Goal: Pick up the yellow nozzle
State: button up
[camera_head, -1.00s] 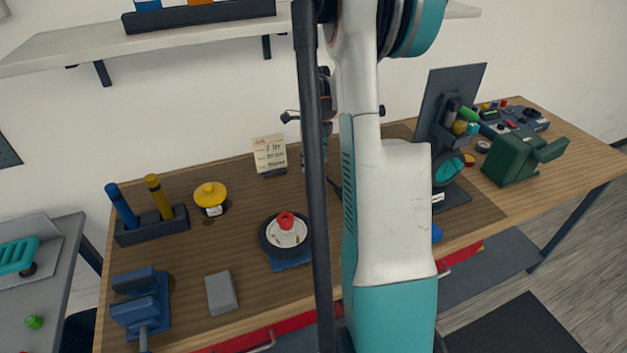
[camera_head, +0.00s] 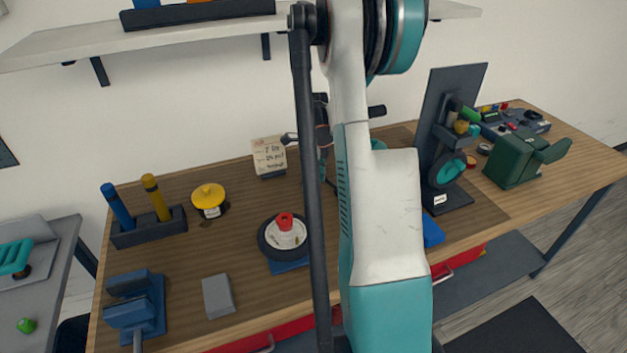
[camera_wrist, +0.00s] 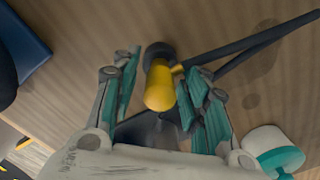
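The yellow nozzle (camera_wrist: 158,88) shows in the wrist view as a short yellow cylinder with a dark collar at its far end. It lies between the fingers of my gripper (camera_wrist: 163,92). The gripper is open: there is a gap on the nozzle's left, while the right finger is very close to it, and I cannot tell if it touches. In the head view my arm and a dark pole hide most of the gripper and the nozzle does not show clearly.
Dark rods (camera_wrist: 240,50) spread right of the nozzle, and a white and teal round thing (camera_wrist: 275,150) sits lower right. On the wooden bench (camera_head: 250,240) stand a yellow-capped jar (camera_head: 208,196), a wheel with a red hub (camera_head: 284,235) and a dark upright stand (camera_head: 447,130).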

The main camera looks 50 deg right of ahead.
grip_shut()
